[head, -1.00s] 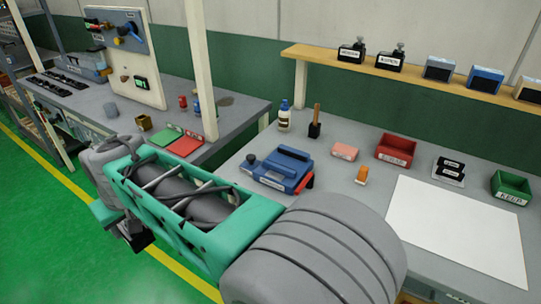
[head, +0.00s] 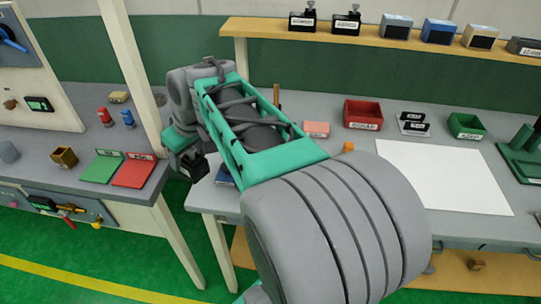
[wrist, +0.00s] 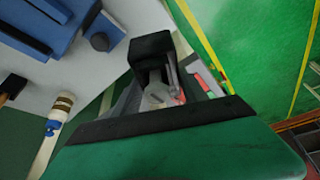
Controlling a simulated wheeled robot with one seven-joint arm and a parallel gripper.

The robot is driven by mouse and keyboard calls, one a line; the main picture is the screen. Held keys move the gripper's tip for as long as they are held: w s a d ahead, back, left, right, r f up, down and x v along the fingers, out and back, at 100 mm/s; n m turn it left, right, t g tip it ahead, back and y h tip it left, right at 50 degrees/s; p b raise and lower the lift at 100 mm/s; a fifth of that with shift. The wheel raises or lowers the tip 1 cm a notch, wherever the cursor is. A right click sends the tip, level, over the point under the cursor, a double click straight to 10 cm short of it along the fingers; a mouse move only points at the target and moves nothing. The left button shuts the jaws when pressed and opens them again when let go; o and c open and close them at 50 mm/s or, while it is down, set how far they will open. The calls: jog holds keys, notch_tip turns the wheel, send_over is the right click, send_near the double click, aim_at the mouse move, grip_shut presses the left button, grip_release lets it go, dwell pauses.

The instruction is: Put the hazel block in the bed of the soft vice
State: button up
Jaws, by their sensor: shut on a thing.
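My gripper (head: 196,168) is at the end of my green and grey arm, over the gap between the two benches. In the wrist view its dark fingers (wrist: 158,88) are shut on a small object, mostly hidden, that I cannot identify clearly. I cannot pick out the hazel block for certain in either view. The blue soft vice is on the right bench; my arm hides most of it in the head view, with a blue corner (head: 224,175) showing. In the wrist view, blue vice parts (wrist: 60,28) are at the upper left, apart from the fingers.
Green (head: 102,167) and red (head: 134,171) pads and a brass cup (head: 64,157) are on the left bench. A red bin (head: 362,114), a green bin (head: 467,126) and a clear white sheet (head: 445,178) are on the right bench. A post (head: 128,70) rises beside my arm.

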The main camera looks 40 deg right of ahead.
jog(key=s+d+r+n+y+p, duration=0.1)
jog(key=s+d+r, duration=0.1)
jog(key=s+d, duration=0.35)
jog(key=s+d+r+n+p, duration=0.1)
jog(key=s+d+r, duration=0.15)
jog(key=d, duration=0.55)
jog(key=s+d+r+n+y, duration=0.1)
jog(key=s+d+n, duration=0.1)
jog(key=s+d, duration=0.35)
jog(key=s+d+r+n, duration=0.1)
jog(key=s+d+r, duration=0.1)
jog(key=s, duration=0.6)
jog(key=shift+n+g, duration=0.3)
jog(key=shift+g, duration=0.1)
jog(key=w+f+b, duration=0.1)
jog(key=w+f, duration=0.2)
jog(key=w, duration=0.1)
jog(key=w+f+b, duration=0.2)
jog(key=w+f, duration=0.1)
jog(key=w, duration=0.2)
jog(key=w+f+b, duration=0.2)
jog(key=w+f, duration=0.1)
jog(key=w, duration=0.1)
jog(key=shift+w+a+f, duration=0.25)
jog(key=shift+a, duration=0.15)
jog(key=f, duration=0.1)
jog(key=f+b, duration=0.1)
jog(key=f, duration=0.1)
jog(key=shift+w, duration=0.3)
jog(key=shift+f, duration=0.25)
